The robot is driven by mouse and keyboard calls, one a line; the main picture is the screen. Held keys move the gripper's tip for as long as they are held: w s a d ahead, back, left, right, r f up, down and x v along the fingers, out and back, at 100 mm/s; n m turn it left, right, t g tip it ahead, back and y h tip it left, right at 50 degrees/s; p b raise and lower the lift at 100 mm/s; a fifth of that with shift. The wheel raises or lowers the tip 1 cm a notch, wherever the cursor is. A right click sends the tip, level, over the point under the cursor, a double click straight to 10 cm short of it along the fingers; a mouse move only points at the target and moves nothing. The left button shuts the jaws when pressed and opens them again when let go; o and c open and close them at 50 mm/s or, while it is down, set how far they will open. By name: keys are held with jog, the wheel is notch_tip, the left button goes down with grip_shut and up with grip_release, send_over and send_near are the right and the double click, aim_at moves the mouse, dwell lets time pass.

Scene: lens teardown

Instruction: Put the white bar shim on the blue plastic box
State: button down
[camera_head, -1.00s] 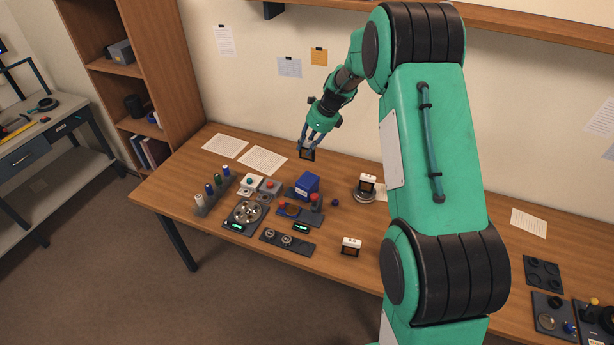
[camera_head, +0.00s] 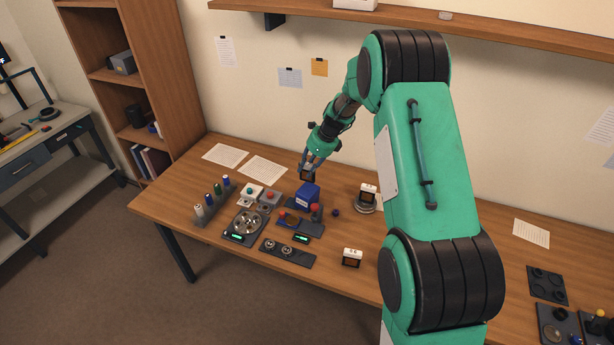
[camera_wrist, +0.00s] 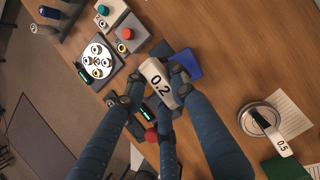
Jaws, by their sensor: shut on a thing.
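The white bar shim (camera_wrist: 158,78), marked 0.2, is gripped in my gripper (camera_wrist: 152,92). In the head view my gripper (camera_head: 308,168) is just behind and above the blue plastic box (camera_head: 307,194), and the held piece shows mostly its dark underside. In the wrist view the blue plastic box (camera_wrist: 187,64) is partly hidden behind the shim and a finger. I cannot tell whether the shim touches the box; it appears to be above it.
A similar white piece (camera_wrist: 275,135) marked 0.5 stands on a round stand (camera_head: 366,206), and another (camera_head: 351,255) stands near the front edge. Button boxes (camera_head: 250,193), a round dial tray (camera_head: 246,224) and a rack of cylinders (camera_head: 211,203) lie left of the blue box.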

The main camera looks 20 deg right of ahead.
jog(key=shift+f, duration=1.8)
jog(key=shift+f, duration=0.45)
jog(key=c, duration=1.4)
grip_release()
jog(key=shift+c, duration=0.2)
jog(key=shift+r, duration=0.1)
jog(key=shift+d+r, duration=0.1)
jog(key=shift+r, duration=0.45)
jog(key=p+v, duration=0.1)
jog(key=v, duration=1)
jog(key=shift+r, duration=0.3)
jog(key=shift+s, duration=0.1)
